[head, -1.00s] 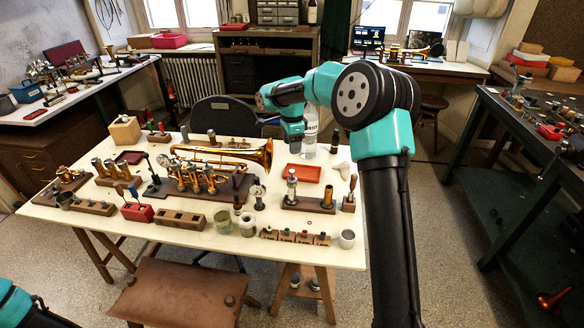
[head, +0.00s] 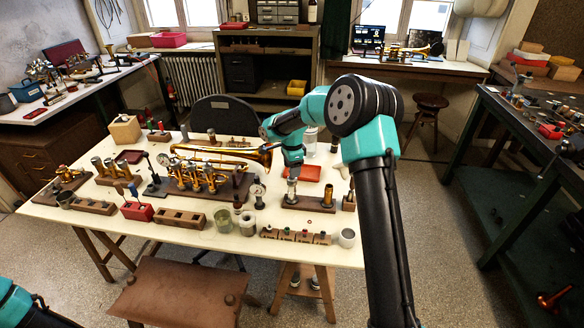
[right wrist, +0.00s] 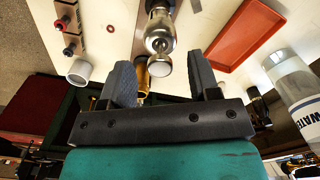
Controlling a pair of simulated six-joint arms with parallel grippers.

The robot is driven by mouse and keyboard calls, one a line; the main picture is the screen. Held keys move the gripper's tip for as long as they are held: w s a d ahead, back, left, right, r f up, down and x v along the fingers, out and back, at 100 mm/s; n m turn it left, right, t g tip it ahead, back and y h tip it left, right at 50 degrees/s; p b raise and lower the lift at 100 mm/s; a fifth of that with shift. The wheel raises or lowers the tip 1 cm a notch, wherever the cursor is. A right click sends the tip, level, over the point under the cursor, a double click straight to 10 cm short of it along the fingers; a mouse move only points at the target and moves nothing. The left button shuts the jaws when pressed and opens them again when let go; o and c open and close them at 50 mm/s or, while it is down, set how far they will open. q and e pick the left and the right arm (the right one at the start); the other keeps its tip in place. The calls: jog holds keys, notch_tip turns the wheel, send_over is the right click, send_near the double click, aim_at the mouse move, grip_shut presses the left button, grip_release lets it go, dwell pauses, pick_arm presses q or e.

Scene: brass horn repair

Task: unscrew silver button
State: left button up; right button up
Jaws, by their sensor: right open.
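The silver button (right wrist: 160,66) is a small round disc on top of a silver valve piece (right wrist: 159,28) in the right wrist view. In the head view the silver piece (head: 291,191) stands upright on a wooden block (head: 312,205) at the right of the table. My right gripper (right wrist: 161,70) is open, with one finger on each side of the button and a visible gap to each. In the head view my right gripper (head: 293,173) is just above the piece, pointing down. My left gripper is out of view; only part of that arm shows at the lower left.
A red tray (head: 308,173) lies just behind the block, and a clear water bottle (right wrist: 298,88) stands near it. A brass trumpet (head: 230,153) lies to the left. A white cup (head: 347,238) and a wooden rack (head: 296,237) are at the front edge.

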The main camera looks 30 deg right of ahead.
grip_shut()
jog(key=shift+n, duration=2.6)
jog(key=shift+n, duration=0.4)
jog(key=n, duration=0.4)
jog(key=shift+n, duration=0.3)
jog(key=shift+n, duration=0.5)
jog(key=shift+r, duration=0.1)
